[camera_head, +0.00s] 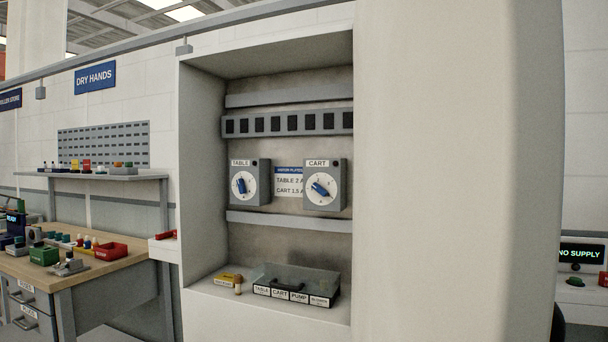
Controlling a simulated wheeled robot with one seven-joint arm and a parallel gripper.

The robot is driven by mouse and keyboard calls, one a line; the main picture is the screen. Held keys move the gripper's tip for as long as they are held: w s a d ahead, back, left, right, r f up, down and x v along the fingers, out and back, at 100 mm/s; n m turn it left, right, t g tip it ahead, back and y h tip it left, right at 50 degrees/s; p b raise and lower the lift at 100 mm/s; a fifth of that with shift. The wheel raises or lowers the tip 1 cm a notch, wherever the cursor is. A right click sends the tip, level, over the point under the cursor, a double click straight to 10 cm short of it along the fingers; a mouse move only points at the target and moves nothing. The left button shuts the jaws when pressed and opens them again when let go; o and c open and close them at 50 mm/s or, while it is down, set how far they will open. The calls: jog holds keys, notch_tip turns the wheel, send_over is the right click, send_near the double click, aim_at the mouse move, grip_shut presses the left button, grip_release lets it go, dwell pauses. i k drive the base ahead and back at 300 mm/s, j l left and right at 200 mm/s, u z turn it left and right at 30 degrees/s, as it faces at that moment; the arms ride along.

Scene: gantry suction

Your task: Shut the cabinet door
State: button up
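The wall cabinet (204,170) stands open in the head view, with its inside in full sight. A large pale panel, which looks like its door (455,170), stands swung out at the cabinet's right side and fills much of the right of the picture. No handle can be made out clearly on it. Inside are two grey dial boxes, TABLE (250,183) and CART (325,185), each with a blue knob. A clear box with labels (297,285) sits on the cabinet floor. My gripper is not in view.
A small yellow box (229,281) and a peg-like item (238,286) lie on the cabinet floor. A wooden workbench (110,262) with several coloured bins stands left. A NO SUPPLY display (580,253) shows at far right, beyond the panel.

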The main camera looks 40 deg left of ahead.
aim_at(460, 105)
jog(key=i+l+u, duration=0.15)
jog(key=l+u, duration=0.3)
jog(key=i+l+u, duration=0.1)
jog(key=l+u, duration=0.2)
jog(key=u, duration=0.2)
jog(key=l+u, duration=0.8)
jog(key=u, duration=0.15)
jog(key=k+l, duration=0.1)
jog(key=k+z, duration=0.15)
jog(key=k, duration=0.2)
